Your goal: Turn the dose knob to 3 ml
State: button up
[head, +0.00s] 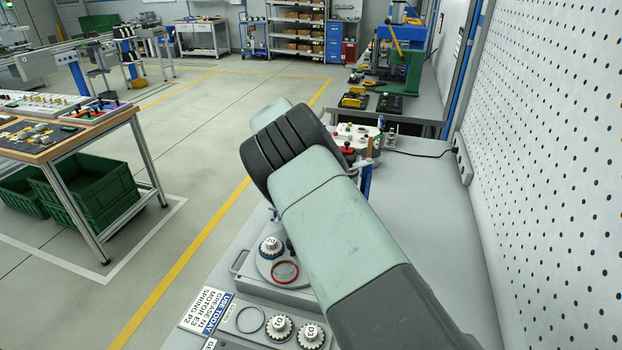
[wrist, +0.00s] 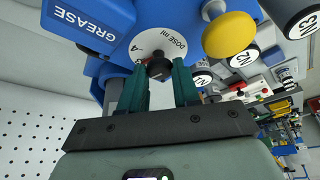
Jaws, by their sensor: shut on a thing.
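The dose knob (wrist: 159,68) is a small black round knob on a white dial (wrist: 151,42) marked "DOSE ml" in the wrist view. A "4" shows on the dial's left side; the other numbers are hidden or unreadable. The dial is on a blue unit (wrist: 105,20) labelled "GREASE". My gripper (wrist: 160,76) has its two dark green fingers on either side of the knob and is shut on it. I cannot tell the knob's pointer setting. In the head view my arm hides the gripper and the knob.
A yellow round part (wrist: 229,35) and a dark cylinder labelled N3 (wrist: 292,15) are close right of the dial. In the head view, a card (head: 207,312) reading "USE TODAY", "GREASE N1", "MOTOR E3", "SPRING P2" lies by labelled gears (head: 279,328). A perforated wall (head: 550,130) bounds the right side.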

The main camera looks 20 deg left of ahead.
jog(key=shift+m, duration=0.6)
jog(key=o, duration=1.1)
jog(key=shift+c, duration=0.2)
jog(key=shift+a, duration=0.1)
jog(key=v, duration=1)
jog(key=shift+a+r, duration=0.25)
jog(key=shift+r, duration=0.15)
jog(key=shift+w, duration=0.1)
